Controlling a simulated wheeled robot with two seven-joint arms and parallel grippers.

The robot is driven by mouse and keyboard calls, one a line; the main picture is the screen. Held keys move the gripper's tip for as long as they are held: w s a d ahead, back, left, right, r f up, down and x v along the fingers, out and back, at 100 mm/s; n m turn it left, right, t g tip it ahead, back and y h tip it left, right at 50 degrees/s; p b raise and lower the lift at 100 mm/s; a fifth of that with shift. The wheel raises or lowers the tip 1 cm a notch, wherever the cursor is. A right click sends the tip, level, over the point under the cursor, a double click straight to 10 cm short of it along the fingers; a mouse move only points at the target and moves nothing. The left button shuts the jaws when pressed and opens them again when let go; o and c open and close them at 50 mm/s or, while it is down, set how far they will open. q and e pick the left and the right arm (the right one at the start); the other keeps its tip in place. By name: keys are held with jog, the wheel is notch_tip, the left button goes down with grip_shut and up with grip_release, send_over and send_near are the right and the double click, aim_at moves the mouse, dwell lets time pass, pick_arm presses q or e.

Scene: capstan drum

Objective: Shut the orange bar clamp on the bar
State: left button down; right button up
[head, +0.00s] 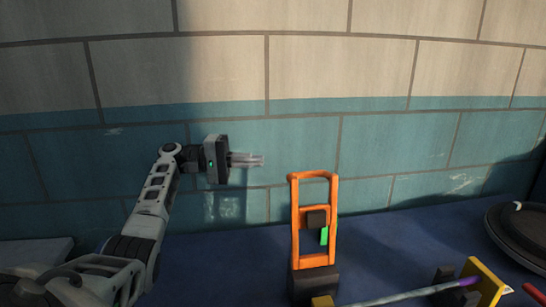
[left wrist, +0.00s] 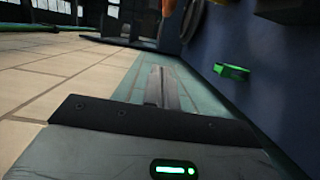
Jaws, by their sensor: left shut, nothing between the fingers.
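The orange bar clamp (head: 295,225) stands upright as an open frame on a dark block (head: 314,284) in the head view. A black block (head: 316,218) and a green piece (head: 324,236) sit within the frame. A thin pale bar (head: 405,295) with a purple end lies low at the right of the clamp, apart from the raised frame. My left gripper (head: 260,160) is shut and empty, in the air to the left of the clamp's top and not touching it. Its fingers also show in the left wrist view (left wrist: 163,88). My right gripper is not in view.
A yellow plate (head: 487,281) and a red rod (head: 535,292) stand at the lower right. A dark round object (head: 521,236) lies at the right edge. The blue surface (head: 235,270) left of the clamp is clear. A block wall (head: 385,120) rises behind.

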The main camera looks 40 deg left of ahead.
pick_arm(q)
jog(key=w+d+p, duration=0.2)
jog(key=d+p, duration=0.2)
jog(key=d, duration=0.5)
jog(key=shift+d, duration=0.4)
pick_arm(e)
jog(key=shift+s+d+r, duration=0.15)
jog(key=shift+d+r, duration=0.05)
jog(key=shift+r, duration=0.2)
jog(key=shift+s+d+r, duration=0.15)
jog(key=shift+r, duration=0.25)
